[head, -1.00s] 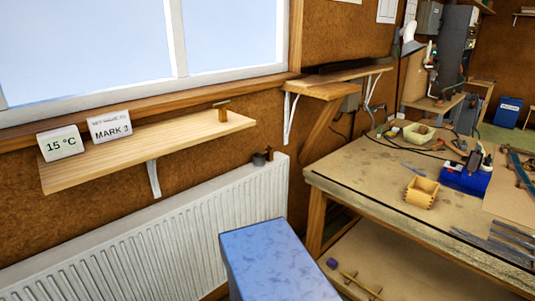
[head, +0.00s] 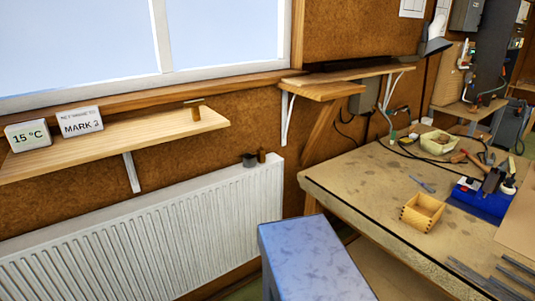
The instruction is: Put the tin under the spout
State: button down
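I cannot make out a tin or a spout for certain. A small dark grey cylinder (head: 249,160) sits at the right end of the radiator top, beside a small brown upright piece (head: 261,155). It is too small to tell whether either is the tin or part of a spout. My gripper is not in view.
A white radiator (head: 150,235) stands under a wooden shelf (head: 120,145) with two cards. A blue-topped block (head: 310,255) stands in front. The workbench (head: 350,180) at right holds a wooden box (head: 422,212), a blue tool base (head: 482,203) and metal strips.

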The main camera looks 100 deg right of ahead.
aim_at(249, 160)
jog(key=z, duration=0.05)
jog(key=k, duration=1.35)
jog(key=z, duration=4.85)
jog(key=i, duration=0.1)
jog(key=u, duration=3.4)
jog(key=i, duration=0.5)
jog(key=z, duration=0.05)
jog(key=k, duration=0.25)
jog(key=z, duration=0.1)
